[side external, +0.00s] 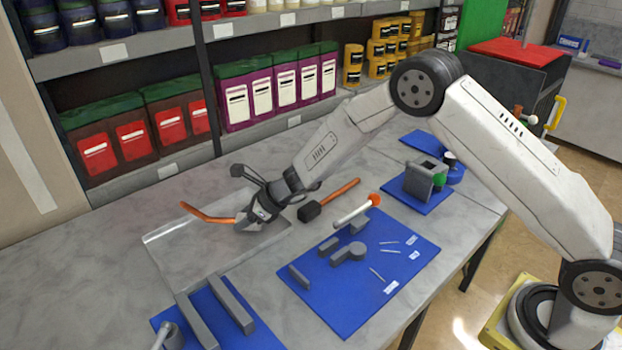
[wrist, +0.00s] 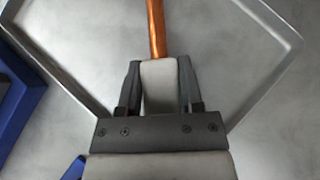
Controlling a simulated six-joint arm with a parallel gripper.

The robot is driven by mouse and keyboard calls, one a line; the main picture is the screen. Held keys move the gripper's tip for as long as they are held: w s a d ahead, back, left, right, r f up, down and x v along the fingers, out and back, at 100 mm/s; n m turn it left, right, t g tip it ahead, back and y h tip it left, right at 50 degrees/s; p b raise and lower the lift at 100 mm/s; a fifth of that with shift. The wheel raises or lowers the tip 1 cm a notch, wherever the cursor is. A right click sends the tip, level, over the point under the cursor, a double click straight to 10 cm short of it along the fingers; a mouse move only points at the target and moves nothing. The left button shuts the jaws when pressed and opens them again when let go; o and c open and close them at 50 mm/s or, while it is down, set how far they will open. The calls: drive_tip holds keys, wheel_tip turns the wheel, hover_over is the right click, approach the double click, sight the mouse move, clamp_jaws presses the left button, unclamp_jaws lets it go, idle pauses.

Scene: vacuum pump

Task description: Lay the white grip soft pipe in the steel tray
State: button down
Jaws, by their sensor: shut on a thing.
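The soft pipe has an orange, bent tube (side external: 208,217) and a pale whitish grip. My gripper (side external: 256,215) is shut on the grip, over the right part of the steel tray (side external: 165,235). In the wrist view the pale grip (wrist: 160,88) sits between the two dark fingers of my gripper (wrist: 159,82), and the orange tube (wrist: 156,28) runs away from it. The tray rim (wrist: 75,85) shows on both sides of the pipe there. The pipe lies over the tray floor; I cannot tell whether it touches it. The grip is partly hidden in the side view.
A black-headed hammer (side external: 311,210) with an orange handle lies right of the tray. A blue mat (side external: 335,308) holds grey parts and a white rod (side external: 352,214) with an orange end. Another blue mat (side external: 222,333) with grey bars is in front. Stocked shelves stand behind.

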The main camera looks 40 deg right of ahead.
drive_tip(key=shift+s+f, duration=0.1)
drive_tip(key=shift+f, duration=0.5)
drive_tip(key=shift+c, duration=0.9)
unclamp_jaws()
drive_tip(key=shift+d+r, duration=0.1)
drive_tip(key=shift+r, duration=0.05)
drive_tip(key=shift+s+d+r, duration=0.15)
drive_tip(key=shift+d+r, duration=0.05)
drive_tip(key=shift+r, duration=0.1)
drive_tip(key=shift+v, duration=3.4)
drive_tip(key=shift+s, duration=0.1)
